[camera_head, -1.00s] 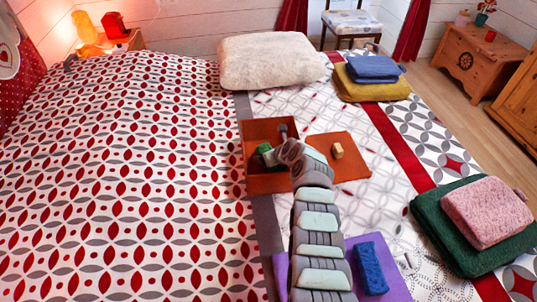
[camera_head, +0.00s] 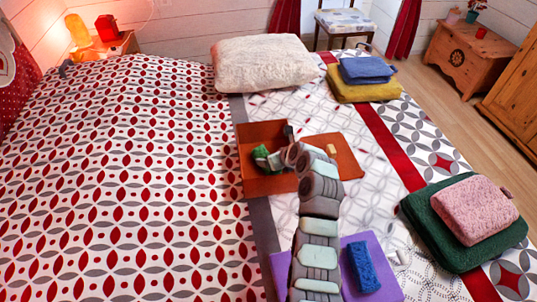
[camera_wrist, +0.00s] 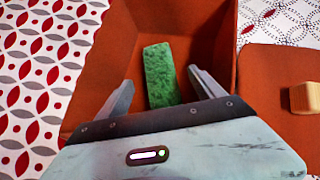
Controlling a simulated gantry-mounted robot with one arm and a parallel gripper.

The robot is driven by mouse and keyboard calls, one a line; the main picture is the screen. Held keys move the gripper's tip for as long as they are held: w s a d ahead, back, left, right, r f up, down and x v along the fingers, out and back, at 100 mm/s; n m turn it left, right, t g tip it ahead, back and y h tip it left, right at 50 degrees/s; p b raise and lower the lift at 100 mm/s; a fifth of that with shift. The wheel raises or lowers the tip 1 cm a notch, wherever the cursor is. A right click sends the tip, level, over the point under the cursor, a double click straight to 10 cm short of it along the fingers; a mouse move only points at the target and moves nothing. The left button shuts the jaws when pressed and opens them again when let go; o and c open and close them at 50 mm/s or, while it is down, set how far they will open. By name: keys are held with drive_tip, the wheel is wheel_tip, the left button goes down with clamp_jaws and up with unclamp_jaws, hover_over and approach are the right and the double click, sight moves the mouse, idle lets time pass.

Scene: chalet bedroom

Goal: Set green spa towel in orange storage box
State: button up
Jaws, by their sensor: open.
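A small green towel (camera_wrist: 160,75), folded into a strip, lies inside the orange storage box (camera_wrist: 95,100) in the wrist view. In the head view the towel (camera_head: 264,157) shows in the box (camera_head: 246,180), partly hidden by my gripper. My gripper (camera_wrist: 163,88) is open over the box, its two fingers on either side of the towel with gaps visible between. Its end also shows in the head view (camera_head: 280,157). Whether the towel rests flat on the box floor is hard to tell.
The orange lid (camera_head: 345,160) with a wooden knob (camera_head: 330,150) lies right of the box. A dark green towel (camera_head: 440,235) under a pink one (camera_head: 475,208) lies at right. A purple cloth (camera_head: 385,285) bears a blue folded towel (camera_head: 361,266). A white pillow (camera_head: 265,62) lies behind.

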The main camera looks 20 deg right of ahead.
drive_tip(key=shift+v, duration=1.85)
drive_tip(key=shift+p, duration=0.3)
